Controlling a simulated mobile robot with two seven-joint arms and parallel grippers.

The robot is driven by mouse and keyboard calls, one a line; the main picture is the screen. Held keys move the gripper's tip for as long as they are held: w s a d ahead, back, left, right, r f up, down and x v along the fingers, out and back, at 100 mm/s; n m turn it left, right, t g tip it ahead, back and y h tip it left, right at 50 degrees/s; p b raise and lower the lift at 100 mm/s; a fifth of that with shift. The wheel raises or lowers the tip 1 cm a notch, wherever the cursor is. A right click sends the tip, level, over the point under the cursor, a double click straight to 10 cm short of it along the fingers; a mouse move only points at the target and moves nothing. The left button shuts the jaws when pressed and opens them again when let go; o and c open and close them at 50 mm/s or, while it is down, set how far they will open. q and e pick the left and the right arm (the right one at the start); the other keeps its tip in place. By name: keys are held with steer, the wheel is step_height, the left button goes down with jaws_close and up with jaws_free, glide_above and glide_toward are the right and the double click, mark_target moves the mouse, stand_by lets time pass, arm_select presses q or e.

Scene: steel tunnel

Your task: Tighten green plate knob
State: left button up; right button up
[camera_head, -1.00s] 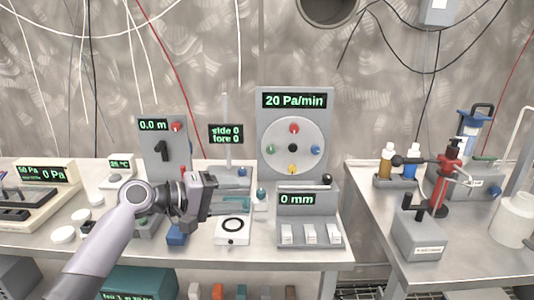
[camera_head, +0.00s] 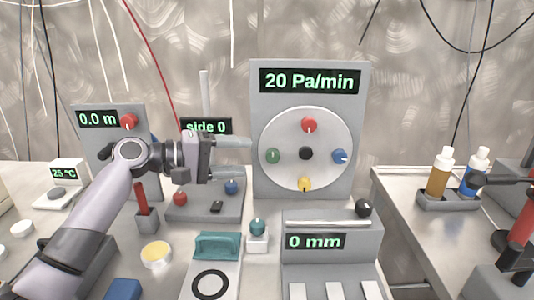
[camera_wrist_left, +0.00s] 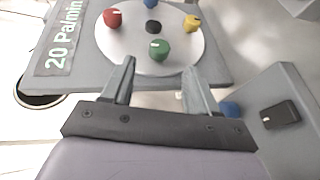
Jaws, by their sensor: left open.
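The green knob (camera_head: 272,156) sits on the left side of a white round plate (camera_head: 325,125), fixed to a grey upright panel. Red (camera_head: 309,125), blue (camera_head: 340,156) and yellow (camera_head: 304,184) knobs and a black centre knob (camera_head: 306,153) share the plate. My left gripper (camera_head: 240,157) is open and empty, pointing right at the plate, short of the green knob. In the left wrist view the green knob (camera_wrist_left: 159,50) shows just beyond and between the two fingertips (camera_wrist_left: 160,66), apart from both.
The panel display (camera_head: 310,81) reads 20 Pa/min. Below it stands a 0 mm device (camera_head: 333,242) with a dark knob. A teal-handled device (camera_head: 217,245) and small teal knob (camera_head: 257,227) stand in front. Bottles (camera_head: 440,172) stand on the right table.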

mark_target(267, 154)
arm_select(q)
steer(key=shift+x, duration=3.55)
steer(key=c, duration=1)
